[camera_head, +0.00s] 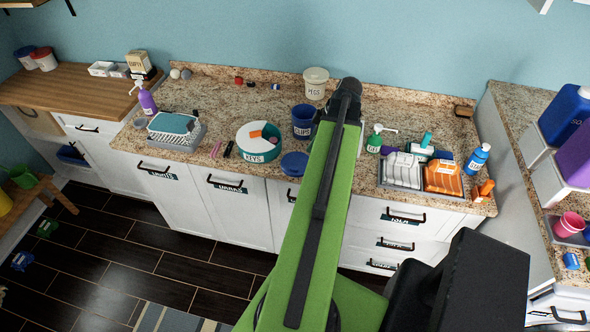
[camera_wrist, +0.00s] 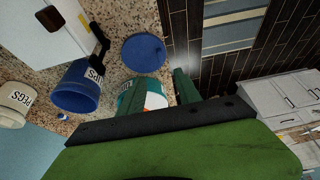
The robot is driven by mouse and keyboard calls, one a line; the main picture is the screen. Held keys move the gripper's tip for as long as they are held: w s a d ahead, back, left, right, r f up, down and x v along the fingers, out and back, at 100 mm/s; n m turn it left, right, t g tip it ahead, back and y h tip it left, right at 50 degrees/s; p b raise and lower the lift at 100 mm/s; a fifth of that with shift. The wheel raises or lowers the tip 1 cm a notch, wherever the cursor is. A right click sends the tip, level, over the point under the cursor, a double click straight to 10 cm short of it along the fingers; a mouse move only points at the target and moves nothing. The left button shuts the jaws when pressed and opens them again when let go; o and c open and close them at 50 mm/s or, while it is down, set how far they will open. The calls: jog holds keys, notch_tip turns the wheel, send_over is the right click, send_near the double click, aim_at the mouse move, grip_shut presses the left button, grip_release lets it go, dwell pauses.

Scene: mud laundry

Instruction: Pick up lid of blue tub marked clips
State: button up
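The blue lid (camera_head: 294,163) lies flat on the granite counter near its front edge, off the tub. In the wrist view the lid (camera_wrist: 144,53) is a round blue disc ahead of my gripper (camera_wrist: 160,82), which is apart from it. The blue tub (camera_head: 303,122) stands upright and uncovered behind the lid, its white label partly hidden by my arm. It also shows in the wrist view (camera_wrist: 78,88). My gripper's green fingers look spread and empty in the wrist view. In the head view my arm hides them.
A teal and white tub marked KEYS (camera_head: 259,142) stands left of the lid. A cream tub marked PEGS (camera_head: 316,83) is behind. A dish rack (camera_head: 177,130) is at left, and a grey divided tray (camera_head: 402,170) at right.

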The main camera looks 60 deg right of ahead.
jog(key=b, duration=0.8)
send_over(295, 168)
jog(key=s+d, duration=0.1)
jog(key=s, duration=0.2)
notch_tip(295, 168, down, 10)
jog(key=shift+w+r, duration=0.15)
jog(key=shift+w+b, duration=0.15)
jog(key=shift+b, duration=0.15)
jog(key=b+x, duration=0.4)
jog(key=x, duration=0.1)
jog(key=shift+a+f+b, duration=0.1)
jog(key=shift+f+b, duration=0.15)
jog(key=shift+b, duration=0.15)
jog(key=shift+r, duration=0.2)
jog(key=shift+c, duration=0.3)
grip_shut()
